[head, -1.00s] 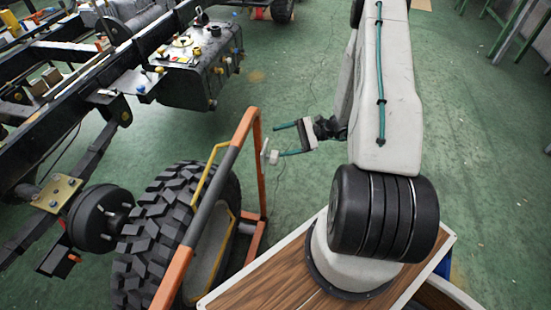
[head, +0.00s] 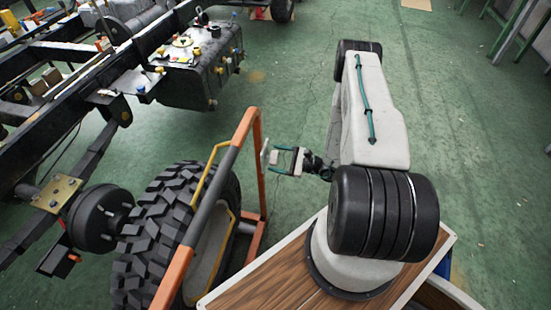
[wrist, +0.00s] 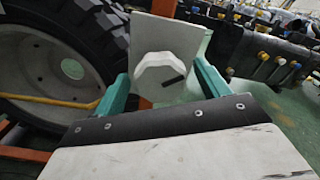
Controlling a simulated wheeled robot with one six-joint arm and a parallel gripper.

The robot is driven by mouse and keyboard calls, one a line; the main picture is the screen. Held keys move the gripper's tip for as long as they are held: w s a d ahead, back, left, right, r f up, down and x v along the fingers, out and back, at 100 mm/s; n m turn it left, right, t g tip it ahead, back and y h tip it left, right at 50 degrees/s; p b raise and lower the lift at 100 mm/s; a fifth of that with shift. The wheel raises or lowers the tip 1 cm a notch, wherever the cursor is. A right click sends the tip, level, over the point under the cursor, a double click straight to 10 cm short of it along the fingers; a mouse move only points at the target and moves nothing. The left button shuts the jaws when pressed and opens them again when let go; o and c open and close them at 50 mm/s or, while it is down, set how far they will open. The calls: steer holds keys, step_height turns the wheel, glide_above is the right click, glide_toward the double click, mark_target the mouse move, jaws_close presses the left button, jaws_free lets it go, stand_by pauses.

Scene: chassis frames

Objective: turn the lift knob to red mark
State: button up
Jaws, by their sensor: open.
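The lift knob (wrist: 158,70) is a pale, many-sided knob with a dark bar on its face. It sits on a flat grey plate (wrist: 178,36) in the wrist view. In the head view the small plate (head: 265,150) stands at the orange frame's right post, and the knob (head: 273,157) faces my gripper. My gripper (head: 275,159) is open, with teal fingers on either side of the knob's line. In the wrist view the gripper (wrist: 161,76) frames the knob, with gaps on both sides. I cannot make out a red mark.
The orange wheel-lift frame (head: 257,170) holds a large black tire (head: 165,215) left of my gripper. A truck chassis (head: 75,75) with a black tank (head: 195,75) stands behind at left. Green floor (head: 290,75) is open behind the gripper.

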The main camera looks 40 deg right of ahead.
steer(key=shift+w+a, duration=0.3)
steer(key=shift+w, duration=0.05)
steer(key=c, duration=1)
